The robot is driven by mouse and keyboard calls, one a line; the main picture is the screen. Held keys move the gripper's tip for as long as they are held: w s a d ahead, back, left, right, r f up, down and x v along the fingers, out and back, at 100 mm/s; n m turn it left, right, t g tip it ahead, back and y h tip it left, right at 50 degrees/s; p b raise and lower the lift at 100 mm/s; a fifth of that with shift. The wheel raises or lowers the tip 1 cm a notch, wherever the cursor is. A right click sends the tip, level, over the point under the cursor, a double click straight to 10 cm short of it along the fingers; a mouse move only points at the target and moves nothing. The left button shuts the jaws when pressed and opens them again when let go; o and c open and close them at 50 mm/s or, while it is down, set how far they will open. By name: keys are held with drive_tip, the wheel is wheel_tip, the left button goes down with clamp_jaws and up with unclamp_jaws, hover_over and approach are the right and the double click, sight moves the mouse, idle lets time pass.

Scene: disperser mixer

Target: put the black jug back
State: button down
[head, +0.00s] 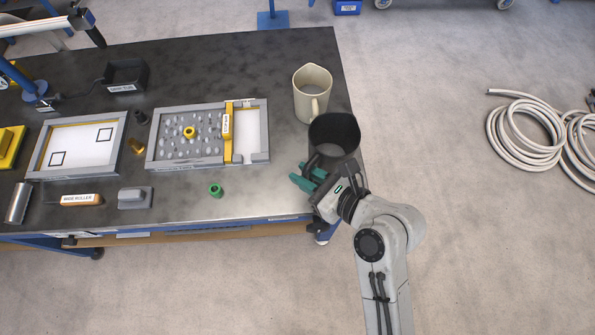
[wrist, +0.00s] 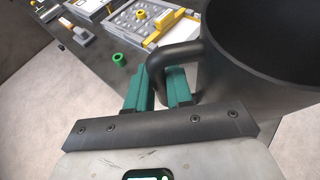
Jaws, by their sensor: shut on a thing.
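The black jug (head: 334,138) is upright at the right end of the dark table, with its open mouth facing up. It fills the right side of the wrist view (wrist: 265,70), with its handle (wrist: 180,55) toward the left. My gripper (head: 308,178) has green fingers and is shut on the jug's handle. The fingers also show in the wrist view (wrist: 160,85), one on each side of the handle's lower part. I cannot tell whether the jug's base touches the table.
A cream jug (head: 312,92) stands just behind the black jug. A grey tray (head: 157,155) with grey pieces and a yellow bar lies to the left. A green ring (head: 215,190) lies near the front edge. The table (head: 270,60) ends just right of the jugs. A coiled hose (head: 525,135) lies on the floor.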

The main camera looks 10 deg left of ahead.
drive_tip(key=shift+w+a+f, duration=0.45)
drive_tip(key=shift+w+f, duration=0.1)
drive_tip(key=shift+f, duration=0.85)
drive_tip(key=shift+w+a+f, duration=0.4)
drive_tip(key=shift+w+f, duration=0.15)
drive_tip(key=shift+f, duration=0.8)
drive_tip(key=shift+w+a+f, duration=0.45)
drive_tip(key=shift+w+f, duration=0.1)
drive_tip(key=shift+f, duration=0.85)
drive_tip(key=c, duration=1)
unclamp_jaws()
drive_tip(key=shift+f, duration=0.1)
drive_tip(key=b+v, duration=0.1)
drive_tip(key=v, duration=1.1)
drive_tip(key=shift+b, duration=0.3)
